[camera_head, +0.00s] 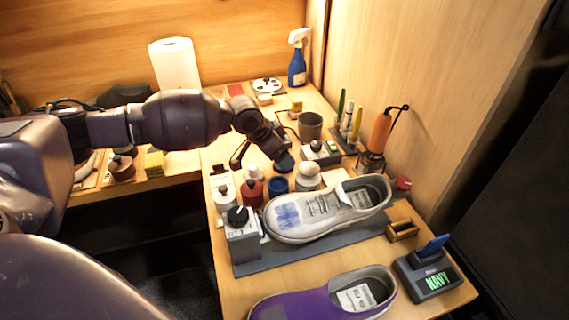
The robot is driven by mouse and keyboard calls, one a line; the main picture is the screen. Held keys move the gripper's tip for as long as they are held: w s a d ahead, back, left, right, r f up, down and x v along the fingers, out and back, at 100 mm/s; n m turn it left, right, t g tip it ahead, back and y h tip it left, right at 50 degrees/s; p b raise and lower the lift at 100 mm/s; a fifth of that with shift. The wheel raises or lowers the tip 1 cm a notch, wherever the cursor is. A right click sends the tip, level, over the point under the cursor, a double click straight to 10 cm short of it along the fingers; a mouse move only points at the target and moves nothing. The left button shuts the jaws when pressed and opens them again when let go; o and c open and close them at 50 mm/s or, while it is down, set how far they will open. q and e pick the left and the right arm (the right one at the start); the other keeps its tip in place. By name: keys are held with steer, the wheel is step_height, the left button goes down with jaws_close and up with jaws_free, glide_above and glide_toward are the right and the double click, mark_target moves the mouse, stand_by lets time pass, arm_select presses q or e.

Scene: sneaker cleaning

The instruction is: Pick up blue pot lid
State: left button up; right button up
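A dark blue round lid (284,163) shows at the lower end of my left gripper (268,150), just behind a small open-looking blue pot (278,186). The gripper comes in from the left and points down and right over the small pots. Its dark parts cover some of the lid's surroundings, so I cannot tell whether the fingers are around the lid or only above it. I also cannot tell whether the lid is lifted. My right gripper is not in view.
A red pot (252,192) and white bottle (307,177) flank the blue pot. A grey-white sneaker (318,218) lies in front, beside a black-knobbed box (242,235). A purple shoe (312,303) is nearer. A brown cup (310,126) and spray bottle (297,65) stand behind.

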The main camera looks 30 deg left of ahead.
arm_select(q)
steer(key=x, duration=0.3)
steer(key=shift+s+f+b, duration=0.1)
steer(key=shift+b, duration=0.25)
steer(key=shift+f, duration=0.15)
steer(key=c, duration=1.2)
steer(key=shift+r, duration=0.25)
steer(key=shift+c, duration=0.2)
